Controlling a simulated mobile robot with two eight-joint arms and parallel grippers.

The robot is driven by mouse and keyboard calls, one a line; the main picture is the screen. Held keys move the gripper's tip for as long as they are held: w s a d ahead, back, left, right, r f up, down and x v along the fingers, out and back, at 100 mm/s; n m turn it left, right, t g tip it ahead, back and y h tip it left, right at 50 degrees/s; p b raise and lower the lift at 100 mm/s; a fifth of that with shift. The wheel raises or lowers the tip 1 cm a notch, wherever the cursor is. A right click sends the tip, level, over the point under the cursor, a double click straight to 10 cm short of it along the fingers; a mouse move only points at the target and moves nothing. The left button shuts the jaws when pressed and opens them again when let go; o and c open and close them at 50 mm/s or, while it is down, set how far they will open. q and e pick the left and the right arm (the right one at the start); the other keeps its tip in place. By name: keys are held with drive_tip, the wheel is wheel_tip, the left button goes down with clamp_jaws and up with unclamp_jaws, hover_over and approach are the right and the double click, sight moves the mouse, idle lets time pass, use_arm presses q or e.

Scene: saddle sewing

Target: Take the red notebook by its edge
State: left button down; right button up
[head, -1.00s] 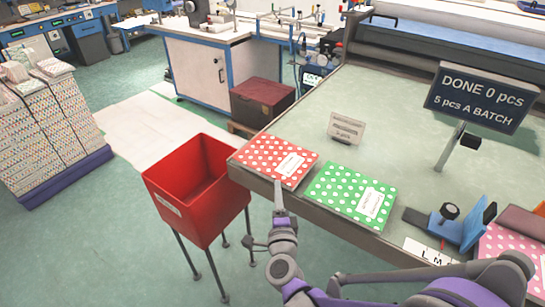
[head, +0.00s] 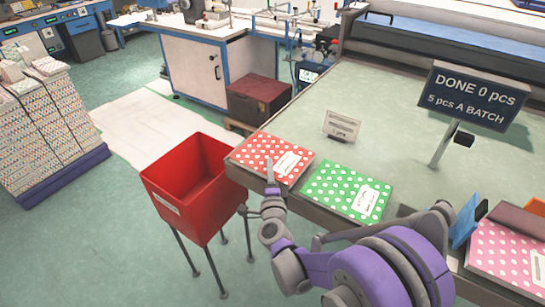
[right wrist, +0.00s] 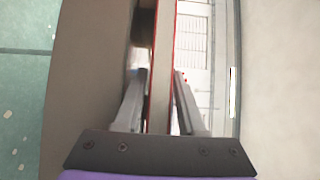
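The red notebook (head: 258,152) with white dots and a white label lies flat at the table's front left corner in the head view. The green dotted notebook (head: 330,184) lies to its right. My right gripper (head: 270,168) is at the red notebook's front edge, one finger showing over the cover. In the right wrist view the red notebook's edge (right wrist: 162,60), pale between thin red lines, runs between the two fingers of my right gripper (right wrist: 160,85). The fingers stand apart, very close to the edge; firm contact cannot be made out. My left gripper is out of view.
A red bin (head: 165,190) on legs stands left of the table corner. A small label stand (head: 341,127) is behind the notebooks. A sign (head: 470,97) on a post and a pink dotted notebook (head: 510,252) are at the right. The table's middle (head: 400,130) is clear.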

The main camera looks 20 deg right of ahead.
clamp_jaws()
idle(1.2)
